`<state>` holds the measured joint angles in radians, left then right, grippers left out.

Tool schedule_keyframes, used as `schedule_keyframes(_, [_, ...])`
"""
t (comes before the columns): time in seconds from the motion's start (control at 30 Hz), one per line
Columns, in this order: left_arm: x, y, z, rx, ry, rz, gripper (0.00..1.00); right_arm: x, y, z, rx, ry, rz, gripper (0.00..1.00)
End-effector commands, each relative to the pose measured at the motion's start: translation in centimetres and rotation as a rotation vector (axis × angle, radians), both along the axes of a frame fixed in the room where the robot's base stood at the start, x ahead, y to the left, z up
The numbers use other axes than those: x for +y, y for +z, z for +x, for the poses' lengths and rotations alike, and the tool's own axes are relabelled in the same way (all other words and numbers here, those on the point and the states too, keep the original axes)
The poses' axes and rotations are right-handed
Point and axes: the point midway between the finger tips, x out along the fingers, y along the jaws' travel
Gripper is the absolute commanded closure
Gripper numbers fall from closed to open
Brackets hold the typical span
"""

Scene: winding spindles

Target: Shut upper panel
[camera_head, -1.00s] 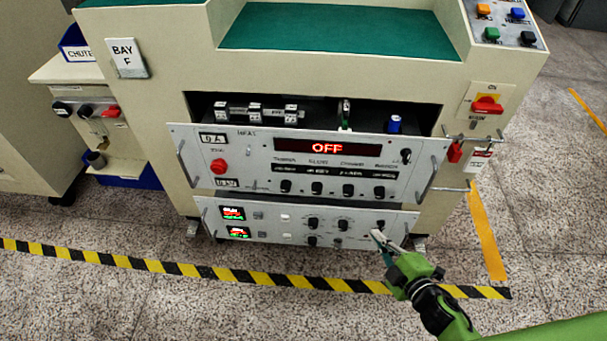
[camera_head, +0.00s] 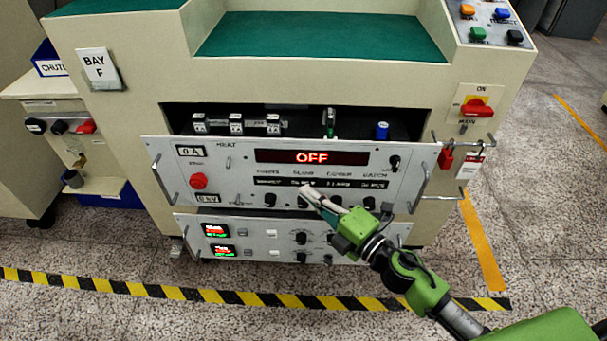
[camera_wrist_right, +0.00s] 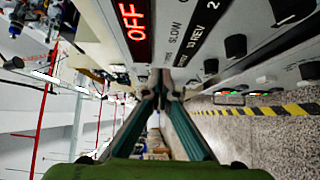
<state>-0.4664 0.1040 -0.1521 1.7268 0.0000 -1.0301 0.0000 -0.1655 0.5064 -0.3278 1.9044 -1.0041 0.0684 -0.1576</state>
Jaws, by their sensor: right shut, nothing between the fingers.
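The upper panel (camera_head: 235,180) is a light grey drawer front with a red OFF display, knobs and a side handle at each end. It stands pulled out from the cabinet, with the drawer's inside showing above it. My right gripper (camera_head: 312,190) is shut and empty, its fingertips in front of the panel's lower middle, by the knob row. In the right wrist view the fingers (camera_wrist_right: 160,90) meet close to the panel face (camera_wrist_right: 195,25); I cannot tell whether they touch it. My left gripper is not in view.
A lower panel (camera_head: 265,250) with two small displays sits below. A red rotary switch (camera_head: 476,107), a red padlock (camera_head: 445,158) and a tag are at the cabinet's right. Striped floor tape (camera_head: 150,290) runs in front, with open floor around it.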

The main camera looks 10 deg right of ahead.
Motion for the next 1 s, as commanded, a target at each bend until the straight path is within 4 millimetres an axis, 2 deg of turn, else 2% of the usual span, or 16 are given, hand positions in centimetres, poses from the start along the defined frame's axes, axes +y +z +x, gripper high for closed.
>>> schedule_keyframes(0.13, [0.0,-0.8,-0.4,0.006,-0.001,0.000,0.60,1.2,0.2,2.3,-0.003,0.000,0.001,1.00])
schedule_keyframes(0.4, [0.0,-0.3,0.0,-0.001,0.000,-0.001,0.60,0.3,-0.1,5.5,0.000,-0.001,0.000,1.00])
schedule_keyframes(1.0, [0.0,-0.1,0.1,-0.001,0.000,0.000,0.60,-0.1,0.0,6.6,0.000,-0.002,0.001,1.00])
